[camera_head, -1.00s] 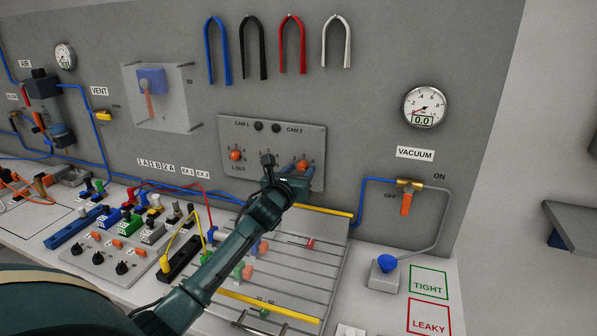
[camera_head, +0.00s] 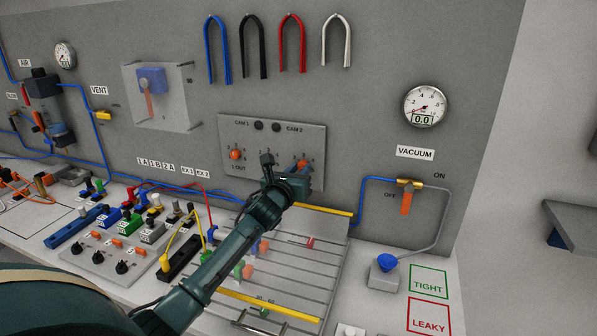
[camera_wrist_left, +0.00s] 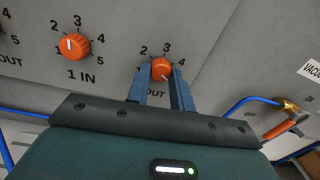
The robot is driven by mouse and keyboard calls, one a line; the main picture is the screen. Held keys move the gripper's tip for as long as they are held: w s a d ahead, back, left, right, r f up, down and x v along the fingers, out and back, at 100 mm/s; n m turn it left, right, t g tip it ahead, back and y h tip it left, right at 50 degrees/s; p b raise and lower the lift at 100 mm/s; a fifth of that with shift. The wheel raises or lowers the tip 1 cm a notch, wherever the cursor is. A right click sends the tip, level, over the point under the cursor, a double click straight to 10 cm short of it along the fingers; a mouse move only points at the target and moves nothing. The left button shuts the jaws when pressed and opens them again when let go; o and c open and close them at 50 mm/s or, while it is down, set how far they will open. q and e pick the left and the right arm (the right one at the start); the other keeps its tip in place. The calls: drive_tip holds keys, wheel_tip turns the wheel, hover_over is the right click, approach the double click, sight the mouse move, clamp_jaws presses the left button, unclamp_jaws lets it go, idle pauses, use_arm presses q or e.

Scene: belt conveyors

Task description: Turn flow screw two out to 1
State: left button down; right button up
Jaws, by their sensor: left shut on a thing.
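The grey panel (camera_head: 232,128) on the wall carries small orange flow screws with number scales. One orange screw (camera_wrist_left: 162,69) sits between the fingers of my left gripper (camera_wrist_left: 161,80). The label below it reads "OUT", and its front part is hidden by a finger. The screw's pale mark points down and to the right, away from the visible 2, 3 and 4. My left gripper (camera_head: 301,165) is shut on this screw, and the arm hides part of the panel in the head view. A second screw (camera_wrist_left: 75,47), labelled "1 IN", stands free to the left.
A vacuum gauge (camera_head: 425,106) and an orange-handled valve (camera_head: 406,203) are to the right. A slotted plate (camera_head: 300,262) lies below the arm. Coloured plugs and hoses crowd the bench at left. Coloured tubes (camera_head: 290,50) hang above the panel.

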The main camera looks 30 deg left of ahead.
use_arm(q)
drive_tip(key=n+y, duration=0.1)
drive_tip(key=n, duration=2.4)
drive_tip(key=shift+d+r, duration=0.1)
drive_tip(key=shift+d, duration=0.05)
drive_tip(key=n, duration=0.6)
drive_tip(key=shift+y, duration=0.3)
drive_tip(key=n, duration=1.7)
drive_tip(key=shift+g, duration=0.3)
drive_tip(key=shift+n, duration=0.3)
